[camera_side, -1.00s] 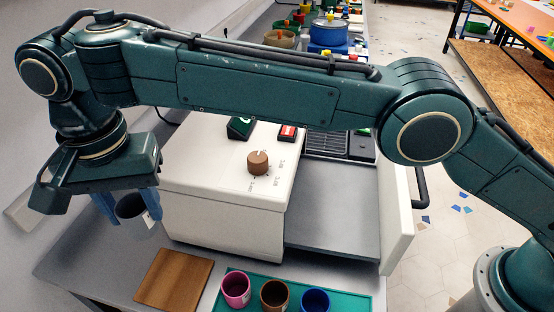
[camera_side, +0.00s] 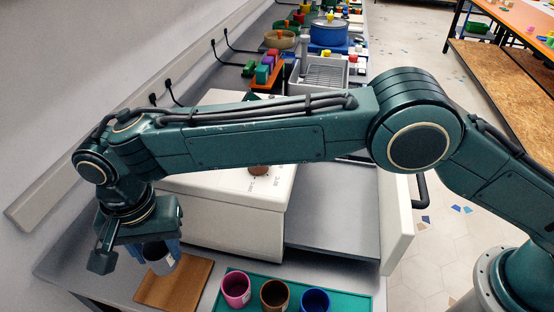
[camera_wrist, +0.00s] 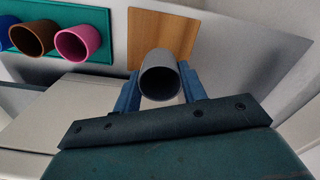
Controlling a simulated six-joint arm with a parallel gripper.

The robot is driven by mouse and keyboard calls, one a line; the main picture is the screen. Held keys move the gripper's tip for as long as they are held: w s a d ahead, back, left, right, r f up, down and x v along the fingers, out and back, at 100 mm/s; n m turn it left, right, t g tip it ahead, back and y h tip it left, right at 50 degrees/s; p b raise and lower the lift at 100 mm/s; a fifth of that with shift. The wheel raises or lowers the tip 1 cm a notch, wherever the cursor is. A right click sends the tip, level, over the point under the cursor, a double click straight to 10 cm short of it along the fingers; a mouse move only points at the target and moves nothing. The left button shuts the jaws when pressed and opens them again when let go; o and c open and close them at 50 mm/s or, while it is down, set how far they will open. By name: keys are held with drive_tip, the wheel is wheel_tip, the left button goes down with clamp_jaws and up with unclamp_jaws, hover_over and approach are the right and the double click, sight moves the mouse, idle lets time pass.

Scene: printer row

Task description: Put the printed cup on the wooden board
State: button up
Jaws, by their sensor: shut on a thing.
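The grey printed cup (camera_side: 160,258) is held between the blue fingers of my gripper (camera_side: 162,250), with a small white label on its side. It also shows in the wrist view (camera_wrist: 160,78), its dark opening facing the camera. The wooden board (camera_side: 186,283) lies flat on the table in front of the white machine. In the side view the cup appears over the board's upper left part. In the wrist view the board (camera_wrist: 180,30) is just beyond the cup. I cannot tell exactly how high the cup is above it.
A teal tray (camera_side: 345,302) right of the board holds a pink cup (camera_side: 236,289), a brown cup (camera_side: 274,296) and a blue cup (camera_side: 315,302). The white machine (camera_side: 228,215) stands close behind the board. The board's visible surface is bare.

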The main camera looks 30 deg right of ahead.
sight(166, 266)
drive_tip(key=shift+f, duration=2.85)
drive_tip(key=shift+f, duration=0.15)
drive_tip(key=o, duration=0.9)
drive_tip(key=shift+o, duration=0.2)
wheel_tip(166, 266, up, 12)
drive_tip(key=shift+r, duration=0.2)
